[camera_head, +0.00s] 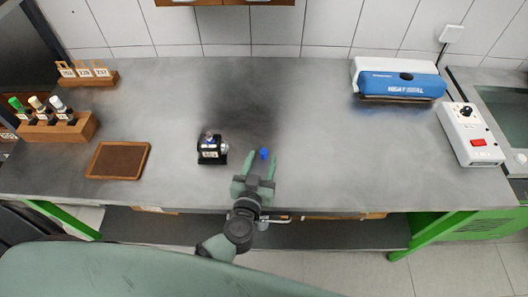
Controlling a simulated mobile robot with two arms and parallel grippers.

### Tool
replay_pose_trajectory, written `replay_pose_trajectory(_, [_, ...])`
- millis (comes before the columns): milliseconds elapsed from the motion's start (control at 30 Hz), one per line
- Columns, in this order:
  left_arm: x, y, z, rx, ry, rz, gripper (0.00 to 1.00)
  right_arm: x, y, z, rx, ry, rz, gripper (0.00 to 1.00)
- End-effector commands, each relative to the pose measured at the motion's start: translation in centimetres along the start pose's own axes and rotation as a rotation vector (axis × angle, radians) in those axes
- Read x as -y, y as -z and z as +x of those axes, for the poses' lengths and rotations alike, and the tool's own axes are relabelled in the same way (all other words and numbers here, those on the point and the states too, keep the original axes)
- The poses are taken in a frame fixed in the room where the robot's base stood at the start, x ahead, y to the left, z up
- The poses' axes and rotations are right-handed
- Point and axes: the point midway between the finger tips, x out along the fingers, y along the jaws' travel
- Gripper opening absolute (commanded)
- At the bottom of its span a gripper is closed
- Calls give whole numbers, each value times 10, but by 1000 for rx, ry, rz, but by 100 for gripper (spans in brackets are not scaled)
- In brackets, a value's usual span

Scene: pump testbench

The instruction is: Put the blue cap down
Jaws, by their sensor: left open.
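The small blue cap (264,153) is on the grey bench top, near its front middle. My left gripper (260,163) reaches in over the front edge of the bench. Its two green fingers are open, and the cap shows at the gap between their tips. I cannot tell whether a finger touches it. A small black holder (212,153) with a white label stands just left of the cap, with a small vial-like item in it. My right gripper is not in view.
An empty brown tray (118,160) lies left. Wooden racks with bottles (56,125) and tagged pieces (87,74) stand far left. A blue and white heat sealer (398,80) and a white box with a red switch (470,134) stand right. The bench middle is clear.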

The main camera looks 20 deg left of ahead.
Motion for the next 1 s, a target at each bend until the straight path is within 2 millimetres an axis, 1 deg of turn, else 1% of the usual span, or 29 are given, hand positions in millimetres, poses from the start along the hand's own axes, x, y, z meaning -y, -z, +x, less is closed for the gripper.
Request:
replay_pose_trajectory(33, [0, 0, 5, 0, 0, 0, 48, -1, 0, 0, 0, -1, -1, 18])
replay_pose_trajectory(100, [0, 0, 9, 0, 1, 0, 48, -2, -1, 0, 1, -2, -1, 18])
replay_pose_trajectory(333, [0, 0, 10, 0, 1, 1, 48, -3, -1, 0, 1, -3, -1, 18])
replay_pose_trajectory(367, [0, 0, 9, 0, 1, 1, 39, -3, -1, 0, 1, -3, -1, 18])
replay_pose_trajectory(400, [0, 0, 9, 0, 1, 1, 28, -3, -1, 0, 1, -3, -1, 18])
replay_pose_trajectory(467, [0, 0, 9, 0, 1, 1, 12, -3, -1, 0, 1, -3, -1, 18])
replay_pose_trajectory(500, [0, 0, 9, 0, 1, 1, 1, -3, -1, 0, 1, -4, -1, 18])
replay_pose_trajectory(867, [0, 1, 9, 0, 1, 1, 0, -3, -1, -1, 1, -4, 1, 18])
replay_pose_trajectory(1000, [0, 8, 8, 0, 1, 1, 0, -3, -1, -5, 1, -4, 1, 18])
